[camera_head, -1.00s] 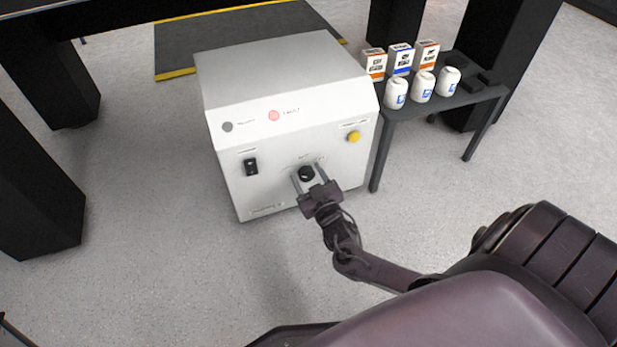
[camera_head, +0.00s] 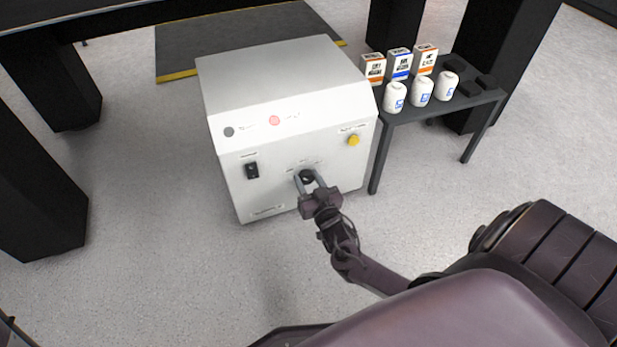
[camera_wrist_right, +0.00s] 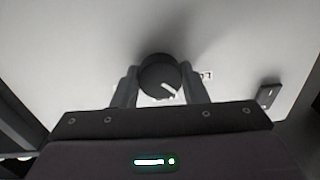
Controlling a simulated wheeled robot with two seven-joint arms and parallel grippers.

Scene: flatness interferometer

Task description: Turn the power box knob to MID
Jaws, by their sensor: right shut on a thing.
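The power box (camera_head: 285,95) is a white cabinet on the floor. Its round black knob (camera_head: 307,176) sits low on the front face, with small labels around it that are too small to read. My right gripper (camera_head: 308,178) is shut on the knob, one finger on each side. In the right wrist view the knob (camera_wrist_right: 161,77) sits between the fingertips of the right gripper (camera_wrist_right: 160,88). A white pointer mark on it slants. A small label beside it is partly hidden by a finger. My left gripper is not in view.
The box front also has a black rocker switch (camera_head: 251,170), a grey lamp (camera_head: 229,132), a red lamp (camera_head: 274,120) and a yellow button (camera_head: 353,140). A dark side table (camera_head: 424,112) with small cartons and white bottles stands close to the box's right.

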